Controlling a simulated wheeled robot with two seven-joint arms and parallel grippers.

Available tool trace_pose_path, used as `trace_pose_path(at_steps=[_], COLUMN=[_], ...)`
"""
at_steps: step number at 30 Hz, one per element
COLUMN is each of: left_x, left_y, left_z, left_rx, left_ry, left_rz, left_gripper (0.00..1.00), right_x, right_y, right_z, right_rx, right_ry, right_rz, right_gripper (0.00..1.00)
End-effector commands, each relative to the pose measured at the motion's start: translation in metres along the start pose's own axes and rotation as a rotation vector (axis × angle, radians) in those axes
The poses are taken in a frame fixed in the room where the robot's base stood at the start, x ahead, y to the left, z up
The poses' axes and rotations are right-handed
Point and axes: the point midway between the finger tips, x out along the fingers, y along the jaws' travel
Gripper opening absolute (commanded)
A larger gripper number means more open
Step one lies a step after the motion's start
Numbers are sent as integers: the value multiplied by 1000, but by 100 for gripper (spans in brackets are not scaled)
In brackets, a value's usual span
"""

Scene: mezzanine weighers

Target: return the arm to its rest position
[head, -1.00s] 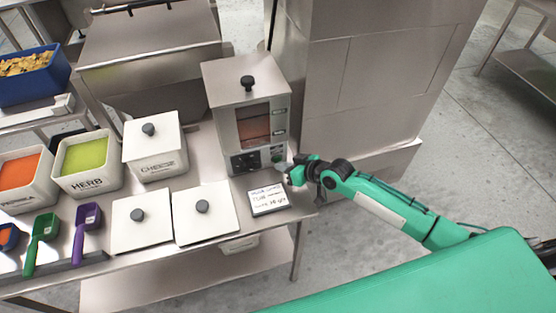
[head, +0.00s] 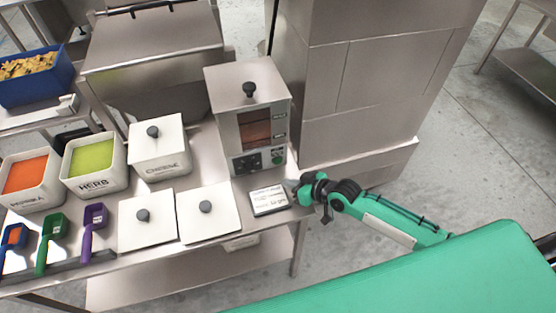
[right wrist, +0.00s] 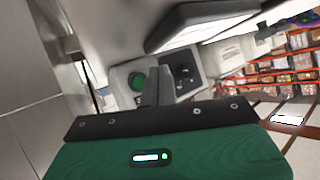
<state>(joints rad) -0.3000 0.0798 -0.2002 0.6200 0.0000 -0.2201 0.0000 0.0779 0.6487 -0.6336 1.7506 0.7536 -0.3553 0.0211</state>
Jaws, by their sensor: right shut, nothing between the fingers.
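My right arm is green and reaches in from the right in the head view. Its gripper (head: 291,184) is shut and empty, just in front of the dispenser machine (head: 249,110) and close to the small card (head: 269,200) on the table. In the right wrist view, the shut fingers (right wrist: 156,84) show in front of the machine's panel, with its green button (right wrist: 137,81) and a dark knob beside it. I cannot tell whether the fingers touch anything. My left gripper is out of view.
The steel table holds an orange-filled bin (head: 27,178), a herb bin (head: 93,165), a lidded cheese bin (head: 158,149) and two white lids (head: 208,224). Coloured scoops (head: 92,230) lie at the left front. A large steel block (head: 365,80) stands right of the machine. Open floor lies further right.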

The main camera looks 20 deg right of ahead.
Motion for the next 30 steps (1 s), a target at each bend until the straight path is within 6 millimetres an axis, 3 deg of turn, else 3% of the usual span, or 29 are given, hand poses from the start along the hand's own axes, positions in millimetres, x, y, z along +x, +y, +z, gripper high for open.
trace_pose_path(at_steps=[10, 16, 22, 30], left_x=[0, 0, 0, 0], left_y=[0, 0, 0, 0], left_z=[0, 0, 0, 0], left_rx=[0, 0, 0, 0], left_ry=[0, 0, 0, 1], left_rz=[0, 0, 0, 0], left_gripper=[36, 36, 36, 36], right_x=[0, -15, -63, -142], right_y=[-8, -60, -103, -108], right_z=[2, 18, 37, 62], right_rx=[0, -16, -17, 47], right_ry=[-10, -105, -270, -480], right_rz=[-6, -17, 65, 249], right_gripper=[0, 0, 0, 0])
